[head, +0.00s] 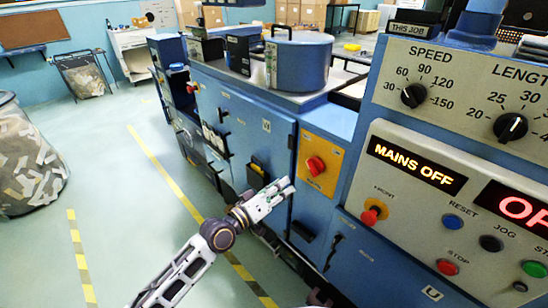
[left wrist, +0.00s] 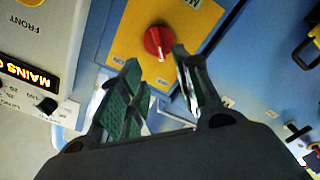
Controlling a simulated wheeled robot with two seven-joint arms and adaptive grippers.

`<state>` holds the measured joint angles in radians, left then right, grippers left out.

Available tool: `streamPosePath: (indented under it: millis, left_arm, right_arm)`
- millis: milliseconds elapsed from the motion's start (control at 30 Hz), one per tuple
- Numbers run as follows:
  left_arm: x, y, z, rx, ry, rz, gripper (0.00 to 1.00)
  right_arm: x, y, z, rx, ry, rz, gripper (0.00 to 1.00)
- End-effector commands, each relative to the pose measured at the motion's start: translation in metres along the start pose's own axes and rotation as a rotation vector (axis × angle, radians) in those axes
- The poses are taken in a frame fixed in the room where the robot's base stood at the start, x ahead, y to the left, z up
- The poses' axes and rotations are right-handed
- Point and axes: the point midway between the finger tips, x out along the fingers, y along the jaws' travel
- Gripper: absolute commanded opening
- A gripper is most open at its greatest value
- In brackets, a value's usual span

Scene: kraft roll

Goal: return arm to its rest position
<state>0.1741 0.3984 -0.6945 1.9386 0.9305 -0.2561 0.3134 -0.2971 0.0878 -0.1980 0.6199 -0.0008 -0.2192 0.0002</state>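My left arm reaches in from the bottom of the head view, and my left gripper (head: 287,189) is in front of the blue machine's cabinet, just left of and below a red rotary switch (head: 316,165) on a yellow plate (head: 322,148). In the left wrist view the green-padded fingers of the gripper (left wrist: 157,58) are apart with nothing held. The red switch (left wrist: 158,41) shows beyond and between the fingertips, and I see no contact. My right gripper is not in view.
The machine's control panel (head: 455,215) reads MAINS OFF, with knobs and buttons, at the right. A cabinet door (head: 245,140) with handles is left of the yellow plate.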

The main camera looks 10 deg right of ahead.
Motion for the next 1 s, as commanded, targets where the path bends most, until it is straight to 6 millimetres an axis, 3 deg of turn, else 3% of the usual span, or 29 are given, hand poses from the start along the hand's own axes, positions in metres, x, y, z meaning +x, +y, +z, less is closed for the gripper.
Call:
streamPosePath:
  millis: [433,533,767,1000]
  left_arm:
    - [0.0,-0.002,-0.002,0.124,0.007,-0.007,0.33]
    - [0.0,-0.015,0.001,0.195,0.005,-0.035,0.33]
    - [-0.002,-0.081,0.014,0.346,-0.03,-0.152,0.33]
    - [-0.022,-0.18,0.024,0.5,-0.089,-0.323,0.33]
  right_arm:
    - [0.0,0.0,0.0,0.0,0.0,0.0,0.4]
    - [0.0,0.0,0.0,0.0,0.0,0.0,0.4]
    - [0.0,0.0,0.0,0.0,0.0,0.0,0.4]
    - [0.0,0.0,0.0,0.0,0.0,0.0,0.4]
